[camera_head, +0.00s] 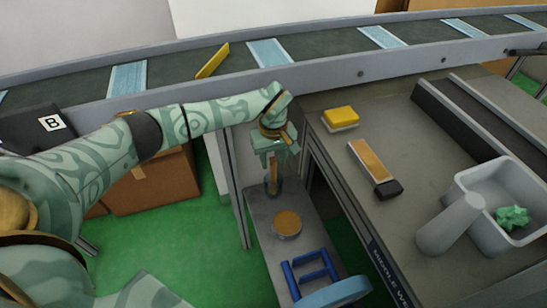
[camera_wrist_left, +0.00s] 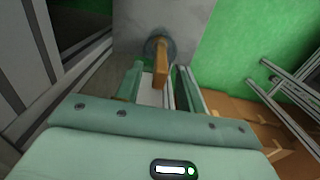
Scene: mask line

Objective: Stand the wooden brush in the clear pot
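The wooden brush (camera_head: 273,171) is upright below my left gripper (camera_head: 273,152), with its lower end inside the clear pot (camera_head: 273,187) on the low grey shelf. In the left wrist view, the brush handle (camera_wrist_left: 161,63) rises between the two fingers of the left gripper (camera_wrist_left: 160,72). A gap shows on each side of the handle, so the fingers look open around it. The round rim of the pot (camera_wrist_left: 151,46) shows around the brush's lower end. The bristles cannot be made out. My right gripper is not in view.
A round tan-topped jar (camera_head: 287,223) and a blue frame (camera_head: 310,268) are on the low shelf. The grey bench to the right holds a yellow sponge (camera_head: 341,118), a tan block with a dark end (camera_head: 374,167) and a pale bin (camera_head: 480,190). The conveyor (camera_head: 330,72) runs behind.

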